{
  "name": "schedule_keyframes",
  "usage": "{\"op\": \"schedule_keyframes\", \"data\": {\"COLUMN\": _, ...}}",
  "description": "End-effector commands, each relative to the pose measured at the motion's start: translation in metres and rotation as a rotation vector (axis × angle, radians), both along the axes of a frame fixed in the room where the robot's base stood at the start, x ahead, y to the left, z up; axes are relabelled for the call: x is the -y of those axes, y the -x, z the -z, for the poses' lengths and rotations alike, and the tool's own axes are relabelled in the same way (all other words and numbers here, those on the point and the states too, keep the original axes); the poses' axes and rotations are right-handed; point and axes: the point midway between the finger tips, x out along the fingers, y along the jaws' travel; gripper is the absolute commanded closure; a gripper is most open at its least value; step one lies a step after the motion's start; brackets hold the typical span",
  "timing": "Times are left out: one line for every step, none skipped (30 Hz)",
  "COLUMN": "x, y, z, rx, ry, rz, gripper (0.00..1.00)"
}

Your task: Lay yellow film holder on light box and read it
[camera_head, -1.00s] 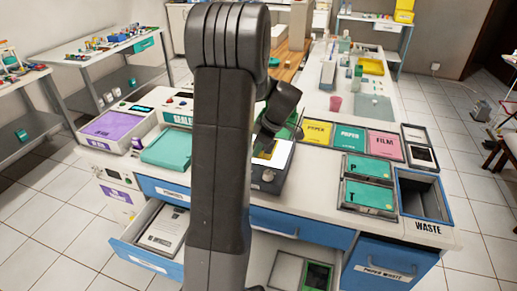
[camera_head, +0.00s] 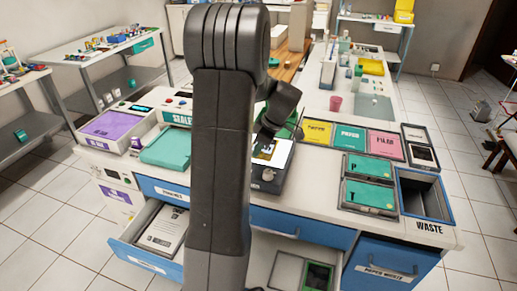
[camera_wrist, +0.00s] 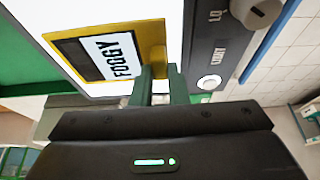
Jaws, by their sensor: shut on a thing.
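The yellow film holder (camera_wrist: 83,47) shows in the wrist view with a dark film and a white label reading "FOGGY". My gripper (camera_wrist: 160,76) is shut on the tab at its right end. The holder lies over the bright white panel of the light box (camera_wrist: 163,12); I cannot tell whether it rests flat on it. The light box has a round knob (camera_wrist: 258,10) and a lit button (camera_wrist: 209,82) marked "LIGHT". In the head view the light box (camera_head: 268,176) stands on the counter, partly hidden by my arm, with the holder (camera_head: 264,151) small over its panel.
Yellow, green and pink trays (camera_head: 350,136) stand right of the light box, with P and T trays (camera_head: 369,196) and a waste bin (camera_head: 423,199) nearer. A green tray (camera_head: 166,148) and a purple-topped unit (camera_head: 109,126) are at left. A drawer (camera_head: 143,250) stands open in front.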

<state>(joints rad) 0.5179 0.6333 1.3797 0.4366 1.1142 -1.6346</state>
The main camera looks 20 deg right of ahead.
Motion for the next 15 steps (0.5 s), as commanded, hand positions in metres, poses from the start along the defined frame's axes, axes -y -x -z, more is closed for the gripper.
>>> {"op": "schedule_keyframes", "data": {"x": 0.0, "y": -0.0001, "z": -0.0004, "rx": 0.001, "ry": 0.001, "rz": 0.0, "gripper": 1.0}}
{"op": "schedule_keyframes", "data": {"x": 0.0001, "y": -0.0001, "z": -0.0005, "rx": 0.001, "ry": 0.001, "rz": 0.0, "gripper": 1.0}}
{"op": "schedule_keyframes", "data": {"x": 0.0001, "y": -0.0001, "z": -0.0005, "rx": 0.0, "ry": 0.0, "rz": 0.0, "gripper": 1.0}}
{"op": "schedule_keyframes", "data": {"x": 0.0001, "y": -0.0001, "z": -0.0005, "rx": 0.0, "ry": 0.0, "rz": 0.0, "gripper": 1.0}}
{"op": "schedule_keyframes", "data": {"x": 0.0001, "y": -0.0001, "z": -0.0005, "rx": 0.0, "ry": 0.0, "rz": 0.0, "gripper": 1.0}}
{"op": "schedule_keyframes", "data": {"x": 0.0001, "y": -0.0001, "z": -0.0005, "rx": 0.001, "ry": 0.001, "rz": 0.0, "gripper": 1.0}}
{"op": "schedule_keyframes", "data": {"x": 0.0001, "y": -0.0001, "z": -0.0005, "rx": 0.001, "ry": 0.001, "rz": 0.0, "gripper": 1.0}}
{"op": "schedule_keyframes", "data": {"x": 0.0001, "y": -0.0001, "z": -0.0005, "rx": 0.001, "ry": 0.001, "rz": 0.0, "gripper": 0.82}}
{"op": "schedule_keyframes", "data": {"x": 0.0001, "y": -0.0001, "z": -0.0005, "rx": 0.001, "ry": 0.001, "rz": 0.0, "gripper": 0.74}}
{"op": "schedule_keyframes", "data": {"x": 0.0001, "y": -0.0001, "z": -0.0005, "rx": 0.001, "ry": 0.001, "rz": 0.0, "gripper": 0.69}}
{"op": "schedule_keyframes", "data": {"x": 0.0001, "y": -0.0001, "z": -0.0005, "rx": 0.0, "ry": 0.0, "rz": 0.0, "gripper": 0.63}}
{"op": "schedule_keyframes", "data": {"x": 0.0001, "y": -0.0001, "z": -0.0005, "rx": 0.0, "ry": 0.0, "rz": 0.0, "gripper": 0.61}}
{"op": "schedule_keyframes", "data": {"x": 0.0, "y": -0.0001, "z": -0.0004, "rx": 0.0, "ry": 0.0, "rz": 0.0, "gripper": 0.61}}
{"op": "schedule_keyframes", "data": {"x": 0.0, "y": -0.0001, "z": -0.0004, "rx": 0.0, "ry": 0.0, "rz": 0.0, "gripper": 0.61}}
{"op": "schedule_keyframes", "data": {"x": 0.0, "y": -0.0001, "z": -0.0004, "rx": 0.0, "ry": 0.0, "rz": 0.0, "gripper": 0.61}}
